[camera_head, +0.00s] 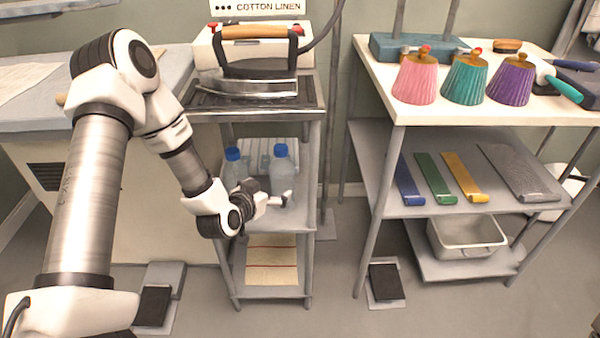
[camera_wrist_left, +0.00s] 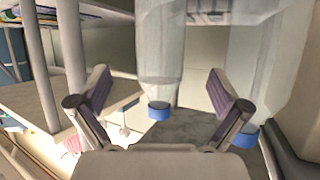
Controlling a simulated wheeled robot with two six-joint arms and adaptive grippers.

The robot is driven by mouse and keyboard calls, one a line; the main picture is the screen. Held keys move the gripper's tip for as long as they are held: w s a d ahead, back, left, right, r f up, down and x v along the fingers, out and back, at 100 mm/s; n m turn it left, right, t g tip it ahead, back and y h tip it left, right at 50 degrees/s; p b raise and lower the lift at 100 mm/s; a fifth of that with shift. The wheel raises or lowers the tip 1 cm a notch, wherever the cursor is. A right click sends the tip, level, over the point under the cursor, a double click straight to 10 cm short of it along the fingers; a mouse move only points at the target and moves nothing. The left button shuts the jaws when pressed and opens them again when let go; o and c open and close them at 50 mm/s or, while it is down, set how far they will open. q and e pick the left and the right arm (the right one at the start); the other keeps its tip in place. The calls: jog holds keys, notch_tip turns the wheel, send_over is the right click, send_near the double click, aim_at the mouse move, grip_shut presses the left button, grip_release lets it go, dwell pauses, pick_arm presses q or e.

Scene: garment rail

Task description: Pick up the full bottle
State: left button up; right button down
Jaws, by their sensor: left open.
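Two clear bottles with blue caps stand side by side on the cart's middle shelf, a left bottle (camera_head: 234,168) and a right bottle (camera_head: 282,164). I cannot tell which is full. My left gripper (camera_head: 275,194) is open, in front of the right bottle and partly hiding its lower part. The left wrist view is upside down. There the right bottle (camera_wrist_left: 160,60) appears between the spread fingers of my left gripper (camera_wrist_left: 160,86), with no finger visibly pressing on it. The left bottle (camera_wrist_left: 250,65) stands just beyond the finger at right. My right gripper is not in view.
The cart's upper shelf (camera_head: 310,104), holding an iron (camera_head: 250,75), lies above the bottles. Cart posts flank the shelf. A folded cloth (camera_head: 270,260) lies on the lower shelf. A white table (camera_head: 420,118) with pink, teal and purple cones stands at right.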

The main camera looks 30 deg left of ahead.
aim_at(282, 171)
pick_arm(q)
jog(key=shift+w+a+r, duration=0.1)
jog(key=shift+a+r, duration=0.05)
jog(key=shift+r, duration=0.4)
jog(key=shift+w+a+r, duration=0.1)
jog(key=shift+a+r, duration=0.05)
jog(key=shift+r, duration=0.4)
jog(key=shift+w+r, duration=0.15)
jog(key=shift+w, duration=0.05)
jog(key=b+x, duration=0.1)
jog(key=x, duration=0.3)
jog(key=b+x, duration=0.1)
jog(key=x, duration=0.2)
jog(key=shift+w+d, duration=0.2)
jog(key=shift+w, duration=0.2)
jog(key=shift+s, duration=0.1)
jog(key=shift+c, duration=0.7)
jog(key=c, duration=1.7)
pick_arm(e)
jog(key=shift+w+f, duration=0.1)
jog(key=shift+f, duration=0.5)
